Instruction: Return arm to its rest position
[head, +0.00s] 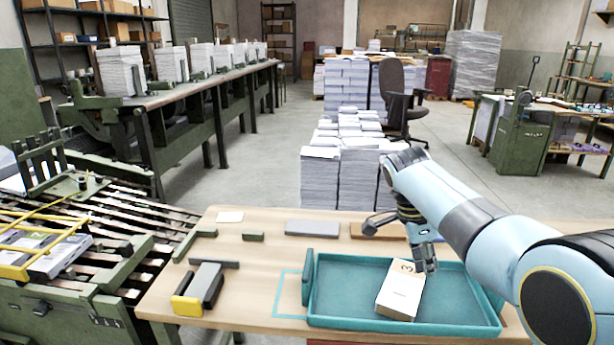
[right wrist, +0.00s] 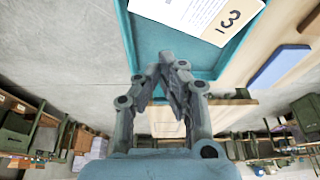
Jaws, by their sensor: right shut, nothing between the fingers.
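My right gripper (head: 408,236) hangs over the back part of the teal tray (head: 345,262), with its arm coming in from the right. In the right wrist view its fingers (right wrist: 166,68) come together with nothing between them. A white block of paper (head: 402,294) with a tan strip marked 3 lies inside the tray, apart from the gripper. It also shows in the right wrist view, partly cut off by the top edge (right wrist: 185,10). My left gripper is not in the head view.
The wooden table (head: 250,270) holds a grey bar (head: 312,228), a yellow-ended grey tool (head: 198,290) and small green pieces. A roller conveyor (head: 130,225) adjoins on the left. Paper stacks (head: 355,180) and an office chair (head: 395,95) stand behind the table.

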